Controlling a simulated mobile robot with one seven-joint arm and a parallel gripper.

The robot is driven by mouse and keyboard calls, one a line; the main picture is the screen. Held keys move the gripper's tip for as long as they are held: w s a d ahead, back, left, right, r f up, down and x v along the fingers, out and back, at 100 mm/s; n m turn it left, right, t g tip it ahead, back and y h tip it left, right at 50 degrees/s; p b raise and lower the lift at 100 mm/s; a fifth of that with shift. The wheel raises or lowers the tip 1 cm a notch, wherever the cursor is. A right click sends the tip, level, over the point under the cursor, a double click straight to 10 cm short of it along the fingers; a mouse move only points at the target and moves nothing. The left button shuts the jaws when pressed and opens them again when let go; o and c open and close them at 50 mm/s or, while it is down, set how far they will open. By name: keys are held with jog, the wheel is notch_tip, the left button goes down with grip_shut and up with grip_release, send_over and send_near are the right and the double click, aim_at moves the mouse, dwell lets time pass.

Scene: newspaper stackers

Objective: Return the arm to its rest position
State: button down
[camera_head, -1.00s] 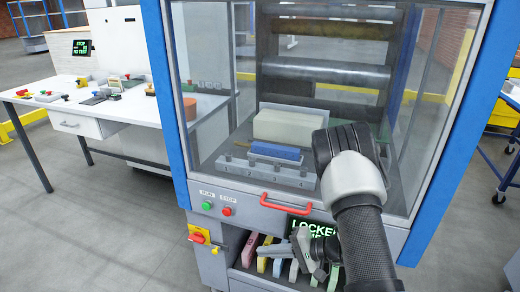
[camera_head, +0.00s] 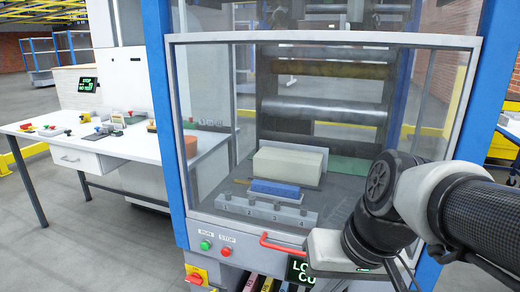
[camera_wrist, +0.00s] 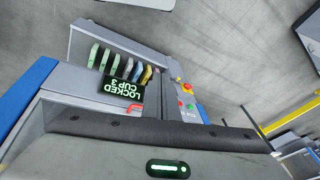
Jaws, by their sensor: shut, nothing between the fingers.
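My arm (camera_head: 445,205) reaches in from the right in the head view, bent at a dark joint with a round cap. A pale, box-shaped part of my wrist (camera_head: 335,250) is in front of the machine's lower front and partly covers the green "LOCKED" display (camera_head: 298,270). In the wrist view a dark edge with a small lit green bar fills the bottom. That view looks down past the machine front, with the display (camera_wrist: 122,87) upside down and reading "LOCKED CUP 3".
The blue-framed machine (camera_head: 168,120) stands close ahead, with a red handle (camera_head: 283,243), a pale block (camera_head: 290,163) and a blue block (camera_head: 275,188) behind its clear front. Several coloured pieces (camera_wrist: 115,62) stand in its lower shelf. A white table (camera_head: 110,150) is at left.

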jog(key=d+r+t+h+p, duration=0.1)
jog(key=d+r+p, duration=0.1)
jog(key=r+p, duration=1)
jog(key=s+d+r+t+h+p, duration=0.1)
jog(key=r+p, duration=1.1)
jog(key=r, duration=0.3)
jog(key=shift+s+d, duration=0.15)
jog(key=shift+d, duration=0.25)
